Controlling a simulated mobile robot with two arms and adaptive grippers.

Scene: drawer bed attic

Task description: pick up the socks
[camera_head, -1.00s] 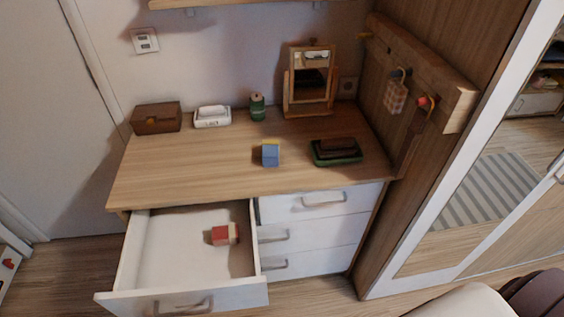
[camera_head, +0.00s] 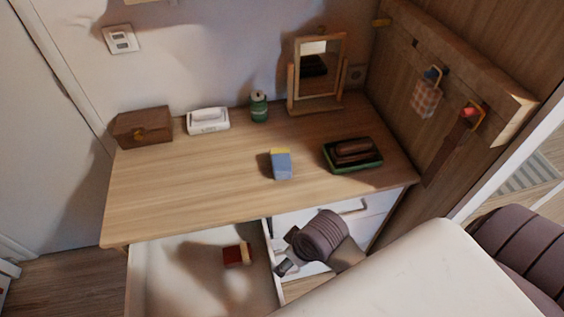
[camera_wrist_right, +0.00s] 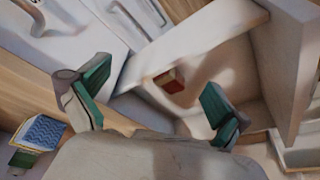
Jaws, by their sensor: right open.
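A small red bundle with a pale end (camera_head: 238,254) lies in the open drawer (camera_head: 165,275). It also shows between my fingers in the right wrist view (camera_wrist_right: 170,80), beyond the fingertips and not touched. My right gripper (camera_head: 284,254) is at the drawer's right side, below the desk's front edge. Its green-padded fingers (camera_wrist_right: 156,96) are wide apart and empty. My left gripper is out of view.
On the desk (camera_head: 180,190) stand a brown box (camera_head: 143,127), a white tissue box (camera_head: 208,121), a green bottle (camera_head: 259,107), a mirror (camera_head: 316,75) and a green tray (camera_head: 352,156). Drawer fronts (camera_head: 378,205) are beside my gripper. A rack (camera_head: 460,60) hangs at right.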

